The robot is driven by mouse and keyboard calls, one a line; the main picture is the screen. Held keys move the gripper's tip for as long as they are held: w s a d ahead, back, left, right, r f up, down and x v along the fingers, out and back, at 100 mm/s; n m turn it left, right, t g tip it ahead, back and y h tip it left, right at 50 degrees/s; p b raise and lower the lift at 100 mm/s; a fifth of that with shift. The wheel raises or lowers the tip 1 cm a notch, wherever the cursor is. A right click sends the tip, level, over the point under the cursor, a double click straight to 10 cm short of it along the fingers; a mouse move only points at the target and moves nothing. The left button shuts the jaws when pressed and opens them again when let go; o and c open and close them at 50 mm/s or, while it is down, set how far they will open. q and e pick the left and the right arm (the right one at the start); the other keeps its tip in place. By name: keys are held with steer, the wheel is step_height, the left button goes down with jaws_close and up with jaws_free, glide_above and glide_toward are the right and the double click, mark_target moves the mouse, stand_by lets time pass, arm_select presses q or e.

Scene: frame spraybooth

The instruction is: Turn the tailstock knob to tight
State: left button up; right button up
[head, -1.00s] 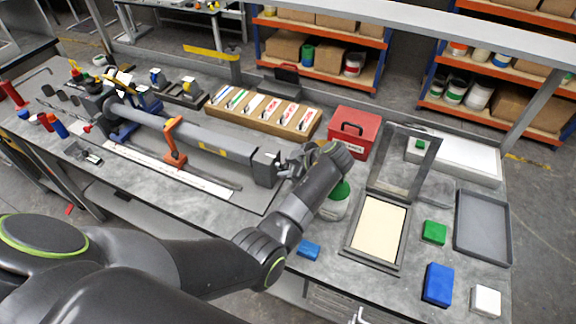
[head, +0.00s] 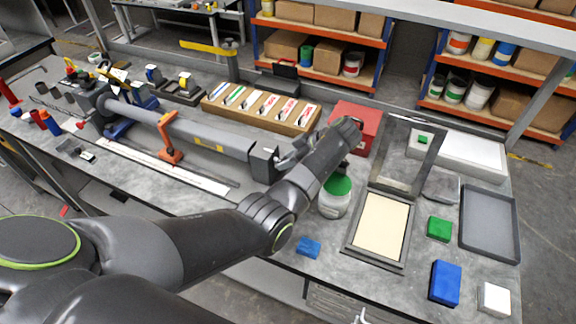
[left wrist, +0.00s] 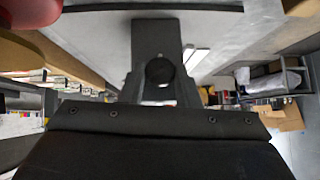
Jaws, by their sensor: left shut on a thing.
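The tailstock (head: 264,160) is a grey block at the right end of the long grey lathe-like bed (head: 215,140). My left gripper (head: 286,160) is at the block's right end face, partly hidden by my own wrist. In the left wrist view, a dark round knob (left wrist: 160,72) sits in front of the tailstock's dark body (left wrist: 157,38), between the fingers of my left gripper (left wrist: 159,88). The gripper is shut on the knob. No tight mark or knob angle can be read. My right gripper is not in view.
A red toolbox (head: 356,124) stands just behind my left wrist. A green-lidded jar (head: 333,200) stands close in front of it. A framed cream panel (head: 381,226), a grey tray (head: 489,222) and small blocks lie right. A wooden rack (head: 262,108) lies behind the bed.

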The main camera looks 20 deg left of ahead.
arm_select(q)
steer(key=m+g+b, duration=0.1)
steer(key=g+b, duration=0.1)
steer(key=b, duration=0.1)
steer(key=shift+w, duration=0.2)
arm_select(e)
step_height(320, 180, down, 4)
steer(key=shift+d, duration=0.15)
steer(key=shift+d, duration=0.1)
arm_select(q)
steer(key=o, duration=0.9)
steer(key=shift+a, duration=0.1)
steer(key=shift+o, duration=0.2)
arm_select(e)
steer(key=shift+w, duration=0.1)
arm_select(q)
steer(key=shift+r, duration=0.1)
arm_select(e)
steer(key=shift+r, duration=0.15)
